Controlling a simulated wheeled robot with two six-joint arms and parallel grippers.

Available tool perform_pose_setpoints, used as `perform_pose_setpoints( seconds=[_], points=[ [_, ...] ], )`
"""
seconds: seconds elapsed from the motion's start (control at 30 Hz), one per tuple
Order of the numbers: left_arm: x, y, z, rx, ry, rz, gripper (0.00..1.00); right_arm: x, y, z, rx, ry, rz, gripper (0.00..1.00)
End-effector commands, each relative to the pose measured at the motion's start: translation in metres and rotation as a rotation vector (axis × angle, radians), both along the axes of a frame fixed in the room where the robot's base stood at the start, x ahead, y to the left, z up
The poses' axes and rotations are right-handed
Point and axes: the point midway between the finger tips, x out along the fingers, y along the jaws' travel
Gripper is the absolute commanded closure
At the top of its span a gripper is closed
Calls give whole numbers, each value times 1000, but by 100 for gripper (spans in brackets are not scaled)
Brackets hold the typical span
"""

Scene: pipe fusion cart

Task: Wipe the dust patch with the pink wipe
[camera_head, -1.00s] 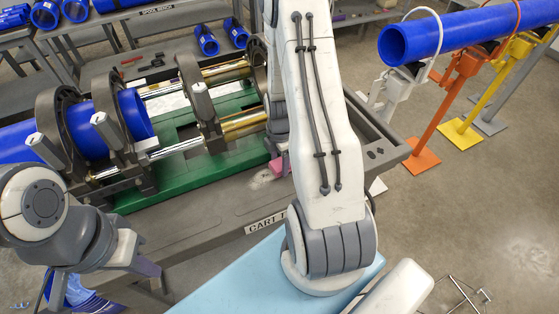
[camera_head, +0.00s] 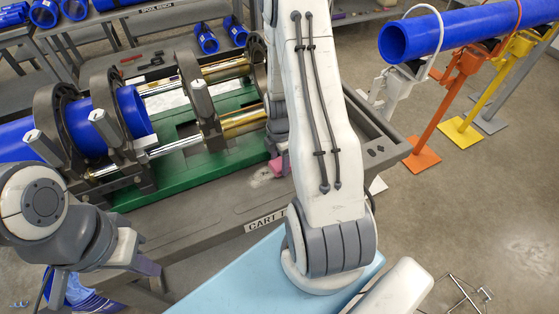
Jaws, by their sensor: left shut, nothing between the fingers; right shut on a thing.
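The pink wipe (camera_head: 276,167) shows as a small piece at the front right of the cart top, beside the green bed. My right gripper (camera_head: 280,147) is shut on the wipe, with its fingers mostly hidden behind my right arm. The pale dust patch (camera_head: 260,179) lies on the grey cart top just left of and below the wipe; my arm may hide part of it. I cannot tell whether the wipe touches the dust. My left gripper (camera_head: 148,266) is shut and empty, low at the left by the cart's front edge.
The fusion machine's green bed (camera_head: 180,180) carries dark clamp rings and a blue pipe (camera_head: 133,110). The grey cart (camera_head: 205,222) has a label on its front edge. Another blue pipe (camera_head: 455,35) rests on coloured stands at right.

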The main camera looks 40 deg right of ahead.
Motion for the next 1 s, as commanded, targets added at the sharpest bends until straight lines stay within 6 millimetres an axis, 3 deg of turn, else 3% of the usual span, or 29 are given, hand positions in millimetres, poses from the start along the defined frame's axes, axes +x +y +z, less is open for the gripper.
perform_pose_setpoints(
  seconds=[0.63, 1.0],
  points=[
    [0, 0, -8, 0, 0, 0, 100, 0, 1, -11, 0, 0, 1, 77],
    [0, 0, -4, 0, 0, 0, 100, 8, 31, -9, 0, -1, 4, 77]
  ],
)
